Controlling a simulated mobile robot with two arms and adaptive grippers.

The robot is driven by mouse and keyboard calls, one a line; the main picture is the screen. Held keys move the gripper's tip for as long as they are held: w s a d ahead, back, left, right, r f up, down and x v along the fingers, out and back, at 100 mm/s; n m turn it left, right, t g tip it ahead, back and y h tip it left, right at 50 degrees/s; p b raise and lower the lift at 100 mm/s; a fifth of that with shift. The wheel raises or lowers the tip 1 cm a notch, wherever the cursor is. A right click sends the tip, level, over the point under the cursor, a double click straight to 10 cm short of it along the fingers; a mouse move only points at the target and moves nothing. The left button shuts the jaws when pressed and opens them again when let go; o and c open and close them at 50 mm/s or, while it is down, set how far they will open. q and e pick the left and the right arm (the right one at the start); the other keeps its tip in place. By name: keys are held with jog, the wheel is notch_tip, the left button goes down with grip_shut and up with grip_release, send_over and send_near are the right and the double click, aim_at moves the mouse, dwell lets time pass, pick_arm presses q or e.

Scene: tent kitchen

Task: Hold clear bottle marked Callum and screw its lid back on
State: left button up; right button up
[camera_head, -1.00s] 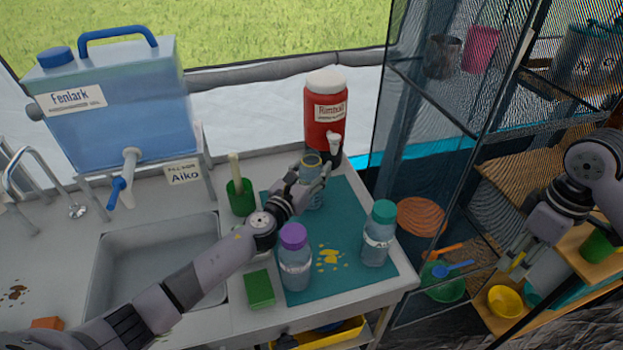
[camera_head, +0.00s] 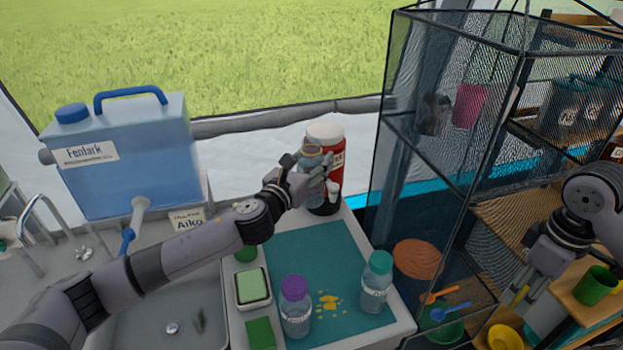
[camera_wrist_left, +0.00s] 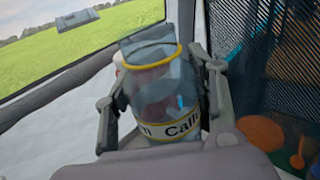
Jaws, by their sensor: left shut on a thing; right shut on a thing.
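The clear bottle marked Callum (camera_head: 311,158) is shut in my left gripper (camera_head: 314,182), raised above the far end of the mat, in front of the red Rimrock dispenser (camera_head: 327,136). In the left wrist view the bottle (camera_wrist_left: 165,92) stands slightly tilted between the fingers (camera_wrist_left: 160,100), with a yellow ring around its neck and part of its name label showing. No lid shows on it. My right gripper (camera_head: 530,290) is at the far right, by the shelf unit, shut on a small yellow thing (camera_head: 520,295); too little of it shows to tell whether it is the lid.
A purple-lidded bottle (camera_head: 295,318) and a teal-lidded bottle (camera_head: 376,290) stand on the teal mat (camera_head: 325,250), near yellow spills. A green sponge (camera_head: 261,332) lies beside it. The blue Fenlark tank (camera_head: 125,160) is left. A mesh shelf frame (camera_head: 455,180) separates counter and right arm.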

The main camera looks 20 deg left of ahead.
pick_arm(q)
jog(key=shift+r, duration=1)
jog(key=o, duration=0.6)
jog(key=c, duration=1.1)
jog(key=shift+c, duration=0.2)
jog(key=shift+f, duration=0.1)
